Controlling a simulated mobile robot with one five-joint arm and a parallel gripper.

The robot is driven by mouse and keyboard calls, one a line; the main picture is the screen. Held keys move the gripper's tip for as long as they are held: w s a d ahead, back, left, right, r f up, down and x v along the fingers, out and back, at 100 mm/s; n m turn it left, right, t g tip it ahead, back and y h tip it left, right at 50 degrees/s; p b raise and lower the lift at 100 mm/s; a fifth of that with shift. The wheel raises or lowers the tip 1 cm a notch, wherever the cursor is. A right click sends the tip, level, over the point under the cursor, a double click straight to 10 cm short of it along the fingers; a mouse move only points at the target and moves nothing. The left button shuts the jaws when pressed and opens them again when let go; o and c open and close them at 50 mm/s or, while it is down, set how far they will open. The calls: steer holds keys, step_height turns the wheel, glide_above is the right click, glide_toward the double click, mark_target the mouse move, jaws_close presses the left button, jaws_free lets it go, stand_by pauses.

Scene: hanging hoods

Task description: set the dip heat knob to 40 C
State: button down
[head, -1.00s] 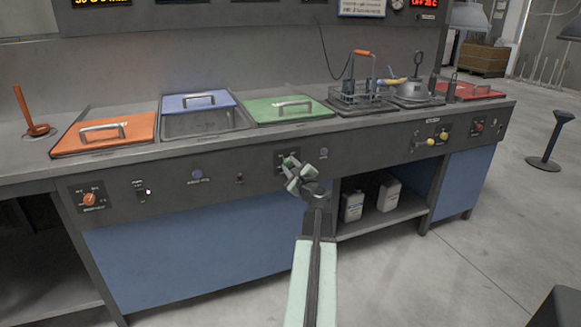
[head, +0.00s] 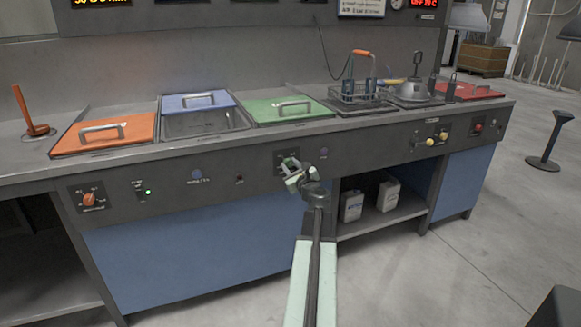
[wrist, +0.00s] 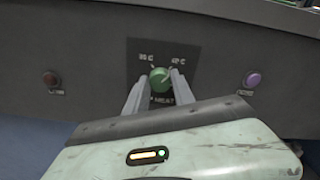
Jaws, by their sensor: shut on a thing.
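A round green knob (wrist: 160,78) sits on a dark plate (wrist: 140,48) in the wrist view. The plate has a small label at the upper left and another at the upper right, both blurred. Lettering below the knob ends in "HEAT" and is partly hidden. The knob's pale pointer line slants to the upper right, towards the right label. My gripper (wrist: 158,84) has a finger on each side of the knob and is shut on it. In the head view my gripper (head: 290,170) is at the front panel below the green lid and covers the knob.
A red button (wrist: 50,78) is left of the plate and a purple one (wrist: 253,80) is right. An orange knob (head: 89,199) is on the panel's left. Orange (head: 75,143), blue (head: 178,101) and green (head: 262,108) lids lie on the counter above.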

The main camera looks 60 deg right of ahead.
steer(key=shift+s, duration=0.1)
steer(key=c, duration=1.1)
jaws_free()
steer(key=shift+o, duration=0.2)
steer(key=v, duration=0.7)
steer(key=shift+s+a, duration=0.25)
steer(key=shift+s, duration=0.05)
